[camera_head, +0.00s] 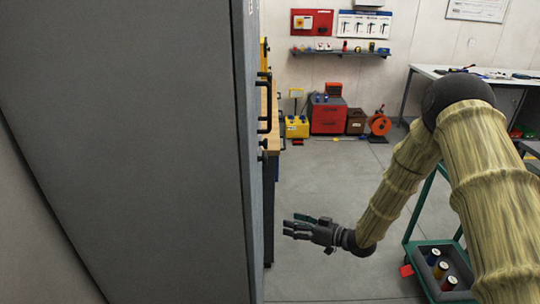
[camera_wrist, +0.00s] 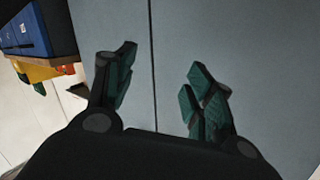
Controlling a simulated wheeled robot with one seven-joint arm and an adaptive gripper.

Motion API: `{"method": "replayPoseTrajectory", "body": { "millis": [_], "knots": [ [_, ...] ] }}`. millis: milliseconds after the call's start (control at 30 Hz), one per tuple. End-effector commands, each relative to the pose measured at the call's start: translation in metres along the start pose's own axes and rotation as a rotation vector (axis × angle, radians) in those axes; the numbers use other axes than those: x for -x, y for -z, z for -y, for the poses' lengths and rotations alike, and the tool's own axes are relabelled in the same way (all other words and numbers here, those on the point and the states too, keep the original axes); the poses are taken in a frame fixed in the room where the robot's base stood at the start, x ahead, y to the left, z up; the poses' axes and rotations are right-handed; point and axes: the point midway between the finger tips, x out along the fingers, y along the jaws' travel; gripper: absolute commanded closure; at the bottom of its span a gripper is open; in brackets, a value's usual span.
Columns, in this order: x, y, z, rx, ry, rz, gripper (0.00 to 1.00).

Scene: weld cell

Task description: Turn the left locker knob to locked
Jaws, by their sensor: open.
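The grey locker (camera_head: 140,130) fills the left of the head view, seen mostly from its side, with its front at a steep angle. Black handle-like fittings (camera_head: 265,116) stick out along its front edge, and a small dark fitting (camera_head: 262,150) sits below them. I cannot tell which of them is the left knob or how it is set. My gripper (camera_head: 288,226) is open and empty, lower than these fittings, its fingers pointing at the locker front. In the wrist view my gripper (camera_wrist: 158,88) has its fingers apart before a blue-grey panel (camera_wrist: 260,40) with a vertical seam. No knob shows there.
A green cart (camera_head: 420,262) with cans stands at the lower right. A workbench (camera_head: 440,72) and a red box (camera_head: 328,115) are at the back. Blue bins (camera_wrist: 22,32) show at the wrist view's left. The floor (camera_head: 325,185) between is clear.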

Motion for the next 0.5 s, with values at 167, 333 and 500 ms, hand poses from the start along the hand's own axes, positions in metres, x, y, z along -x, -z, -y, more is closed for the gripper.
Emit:
{"method": "replayPoseTrajectory", "body": {
  "millis": [167,333,500],
  "knots": [
    [0.001,0.12,0.008,0.161,0.24,-0.097,0.46],
    [0.018,0.193,0.017,0.283,0.43,-0.112,0.46],
    [0.033,0.228,0.022,0.349,0.537,-0.096,0.46]
  ]
}}
